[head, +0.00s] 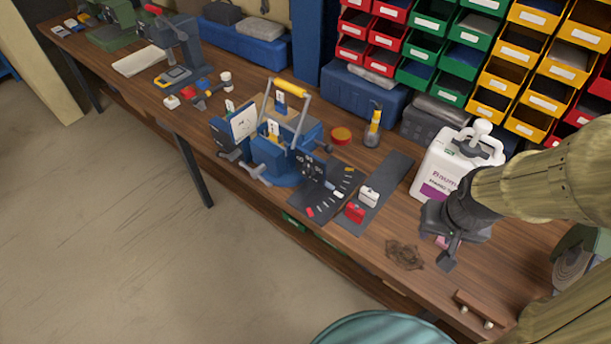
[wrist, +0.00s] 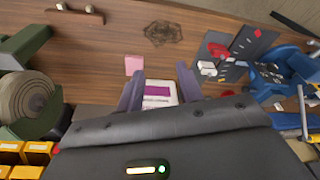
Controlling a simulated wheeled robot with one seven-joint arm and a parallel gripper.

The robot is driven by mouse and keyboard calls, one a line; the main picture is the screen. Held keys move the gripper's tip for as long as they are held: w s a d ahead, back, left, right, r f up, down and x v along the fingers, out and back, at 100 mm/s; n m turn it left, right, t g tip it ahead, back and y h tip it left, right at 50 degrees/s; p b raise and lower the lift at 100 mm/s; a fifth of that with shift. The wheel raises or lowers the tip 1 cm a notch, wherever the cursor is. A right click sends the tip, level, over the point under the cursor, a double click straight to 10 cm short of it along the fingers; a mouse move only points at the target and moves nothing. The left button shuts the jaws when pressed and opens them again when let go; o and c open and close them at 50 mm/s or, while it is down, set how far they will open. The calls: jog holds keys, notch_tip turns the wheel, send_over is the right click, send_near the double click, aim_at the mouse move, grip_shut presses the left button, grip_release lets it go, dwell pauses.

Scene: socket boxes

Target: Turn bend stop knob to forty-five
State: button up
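A blue bending machine (head: 275,155) with a yellow-gripped handle (head: 290,88) stands on the wooden bench in the middle of the head view. It has a white dial plate (head: 243,122) on its left and a dark panel (head: 313,168) with small knobs at its front right. I cannot tell which of these is the bend stop knob, nor read its setting. In the wrist view the machine (wrist: 272,77) is at the right edge, partly cut off. My gripper (head: 446,258) is well to the right of the machine, above the bench. Its fingers (wrist: 161,76) are apart with nothing between them.
A white jug (head: 440,168) with a purple label stands close behind my gripper. A red box (head: 355,212) and a white box (head: 369,196) lie between gripper and machine. A yellow-black tool (head: 374,128) stands behind. Bins line the back. A wooden rack (head: 481,306) is at the front right.

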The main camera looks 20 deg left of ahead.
jog(key=shift+o, duration=1.1)
jog(key=shift+a, duration=0.1)
jog(key=w+a+f+m+t+y+b, duration=0.1)
jog(key=w+a+f+m+t+b, duration=0.3)
jog(key=a, duration=0.7)
jog(key=w+a+f+m+t+b, duration=0.1)
jog(key=w+a+f+m+b, duration=0.1)
jog(key=w+a+f, duration=0.65)
jog(key=s+a+f+m+t+h+b, duration=0.1)
jog(key=s+a+m+t+b, duration=0.4)
jog(key=a, duration=1)
jog(key=s+m+t, duration=0.1)
jog(key=s+t, duration=0.2)
jog(key=s, duration=0.1)
jog(key=shift+s+f+h, duration=0.2)
jog(key=shift+s+h, duration=0.1)
jog(key=shift+h, duration=0.1)
jog(key=shift+a, duration=0.1)
